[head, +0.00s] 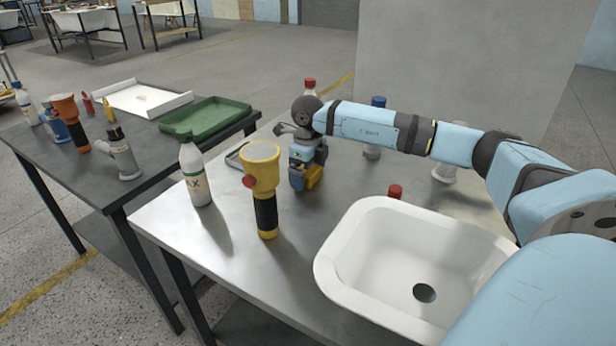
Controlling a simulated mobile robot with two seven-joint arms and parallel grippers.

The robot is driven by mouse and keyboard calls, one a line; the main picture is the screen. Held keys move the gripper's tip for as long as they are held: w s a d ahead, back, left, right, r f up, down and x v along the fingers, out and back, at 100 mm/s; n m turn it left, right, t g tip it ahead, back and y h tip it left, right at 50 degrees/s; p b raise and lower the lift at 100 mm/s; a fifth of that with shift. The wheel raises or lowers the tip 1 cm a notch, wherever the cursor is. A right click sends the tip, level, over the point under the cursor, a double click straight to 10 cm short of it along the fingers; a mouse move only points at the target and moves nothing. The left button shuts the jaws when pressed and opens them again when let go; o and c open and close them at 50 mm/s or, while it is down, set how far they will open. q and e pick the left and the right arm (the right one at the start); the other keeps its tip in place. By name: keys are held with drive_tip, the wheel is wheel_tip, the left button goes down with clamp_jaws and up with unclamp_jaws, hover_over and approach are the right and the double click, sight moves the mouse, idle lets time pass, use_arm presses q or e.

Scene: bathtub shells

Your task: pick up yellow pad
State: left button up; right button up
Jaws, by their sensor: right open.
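A small yellow block-like thing (314,177), which looks like the yellow pad, is on the steel table just below my right gripper (304,176). My right gripper points down over it and is open. The gripper and its wrist hide much of the pad, so I cannot tell whether the fingers touch it or stand around it. My left gripper is not in view.
A yellow torch (264,190) and a white bottle (195,172) stand left of the gripper. A white basin (345,245) fills the table's front right. A red-capped bottle (310,88) and a blue-capped bottle (374,145) stand behind. A second table holds a green tray (207,119).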

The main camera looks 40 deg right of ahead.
drive_tip(key=c, duration=0.9)
drive_tip(key=shift+r, duration=0.1)
wheel_tip(320, 180, up, 8)
drive_tip(key=shift+r+p, duration=0.1)
drive_tip(key=shift+p, duration=0.9)
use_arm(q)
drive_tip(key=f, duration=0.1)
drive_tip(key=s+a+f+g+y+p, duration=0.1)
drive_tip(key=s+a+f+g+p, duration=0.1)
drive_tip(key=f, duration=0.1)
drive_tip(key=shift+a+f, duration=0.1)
use_arm(e)
wheel_tip(320, 180, up, 12)
drive_tip(key=shift+f, duration=0.15)
drive_tip(key=shift+o, duration=0.5)
drive_tip(key=shift+c, duration=0.2)
